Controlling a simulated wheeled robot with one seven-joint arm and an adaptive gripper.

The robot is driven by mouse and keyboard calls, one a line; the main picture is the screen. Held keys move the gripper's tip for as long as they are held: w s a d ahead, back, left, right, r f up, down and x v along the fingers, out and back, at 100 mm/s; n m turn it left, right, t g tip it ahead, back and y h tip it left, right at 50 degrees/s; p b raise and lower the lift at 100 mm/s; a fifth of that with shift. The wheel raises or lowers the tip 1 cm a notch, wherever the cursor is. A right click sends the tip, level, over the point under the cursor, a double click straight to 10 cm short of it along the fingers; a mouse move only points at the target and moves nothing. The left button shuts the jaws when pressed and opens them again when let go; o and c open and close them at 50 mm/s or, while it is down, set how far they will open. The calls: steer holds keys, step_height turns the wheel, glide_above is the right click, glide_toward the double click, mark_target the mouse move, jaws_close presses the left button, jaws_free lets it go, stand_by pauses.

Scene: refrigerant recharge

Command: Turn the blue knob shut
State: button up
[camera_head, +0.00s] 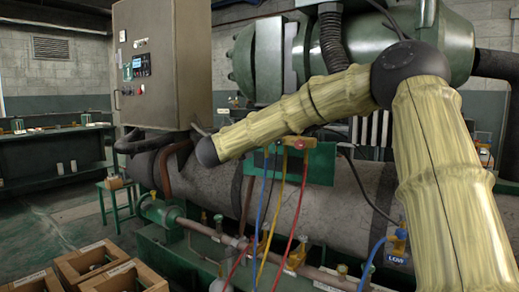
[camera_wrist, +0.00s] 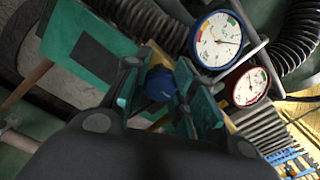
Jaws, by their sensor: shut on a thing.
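The blue knob (camera_wrist: 160,84) shows in the middle of the wrist view, between the two green-padded fingers of my gripper (camera_wrist: 162,92). The fingers are shut on it from both sides. Part of the knob and its stem are hidden by the fingers. Just beyond it are a gauge with a blue rim (camera_wrist: 219,41) and a gauge with a red rim (camera_wrist: 247,85). In the head view my forearm reaches across to the left, and the gripper and blue knob cannot be made out there. The brass manifold (camera_head: 300,142) shows partly below my forearm.
Blue (camera_head: 262,200), yellow (camera_head: 272,215) and red (camera_head: 297,215) hoses hang below the manifold in front of a green plate (camera_head: 320,163). A grey control cabinet (camera_head: 165,75) stands at the left. Black corrugated hoses (camera_wrist: 145,18) pass close by in the wrist view.

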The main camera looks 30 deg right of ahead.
steer(key=shift+f, duration=0.1)
stand_by(0.4)
steer(key=o, duration=1.1)
steer(key=shift+c, duration=0.2)
steer(key=shift+a, duration=0.1)
steer(key=v, duration=1.1)
steer(key=shift+s+a, duration=0.15)
steer(key=shift+a, duration=0.25)
